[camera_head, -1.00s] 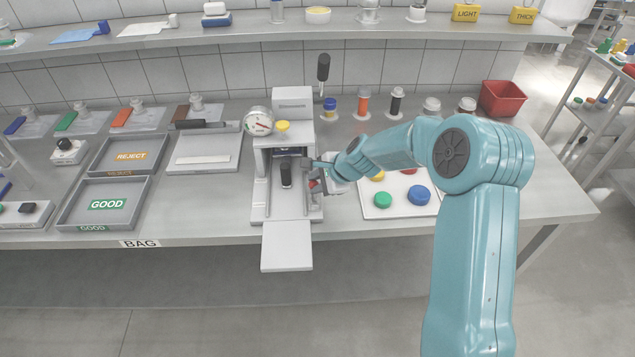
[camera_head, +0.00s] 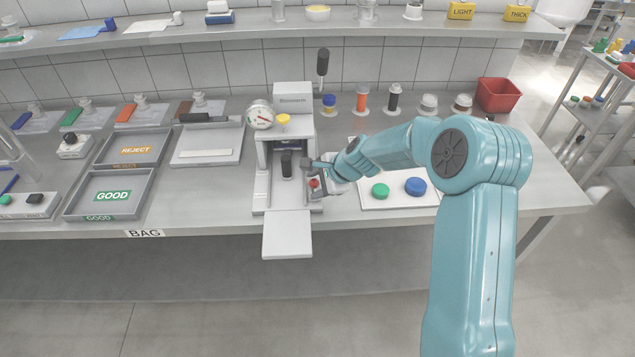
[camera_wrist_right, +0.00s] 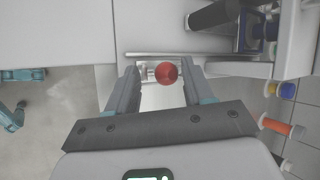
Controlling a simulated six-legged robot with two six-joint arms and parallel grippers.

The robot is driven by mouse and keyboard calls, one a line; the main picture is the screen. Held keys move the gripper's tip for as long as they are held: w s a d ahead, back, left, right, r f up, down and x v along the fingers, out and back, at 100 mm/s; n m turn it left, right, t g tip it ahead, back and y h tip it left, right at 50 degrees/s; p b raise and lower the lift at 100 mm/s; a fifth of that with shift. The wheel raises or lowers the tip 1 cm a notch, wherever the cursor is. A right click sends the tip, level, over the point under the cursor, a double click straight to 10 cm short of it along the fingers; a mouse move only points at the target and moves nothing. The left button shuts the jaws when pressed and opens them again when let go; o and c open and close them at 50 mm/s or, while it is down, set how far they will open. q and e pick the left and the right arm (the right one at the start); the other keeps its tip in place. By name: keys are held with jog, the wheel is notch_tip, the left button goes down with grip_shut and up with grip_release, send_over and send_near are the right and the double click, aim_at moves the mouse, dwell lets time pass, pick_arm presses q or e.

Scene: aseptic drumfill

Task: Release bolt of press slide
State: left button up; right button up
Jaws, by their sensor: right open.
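The press (camera_head: 293,95) stands at the middle of the bench, with its slide (camera_head: 288,235) jutting past the front edge. A black upright handle (camera_head: 286,163) stands inside the press opening. A red round knob (camera_head: 314,183), which looks like the slide's bolt, sits at the press's right side. My right gripper (camera_head: 312,168) is at that side, close to the knob. In the right wrist view the two fingers of my right gripper (camera_wrist_right: 163,68) are apart, with the red knob (camera_wrist_right: 166,73) between them and gaps on both sides. My left gripper is not in view.
A gauge (camera_head: 259,115) is on the press's left. A white board with green (camera_head: 380,191) and blue (camera_head: 416,186) caps lies right, partly behind my arm. GOOD (camera_head: 112,196) and REJECT (camera_head: 136,150) trays are left. A red bin (camera_head: 498,95) stands back right.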

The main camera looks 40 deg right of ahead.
jog(key=shift+w+d, duration=0.15)
jog(key=shift+d, duration=0.1)
jog(key=v, duration=1.6)
jog(key=shift+s+a, duration=0.2)
jog(key=shift+s, duration=0.05)
jog(key=shift+s, duration=0.1)
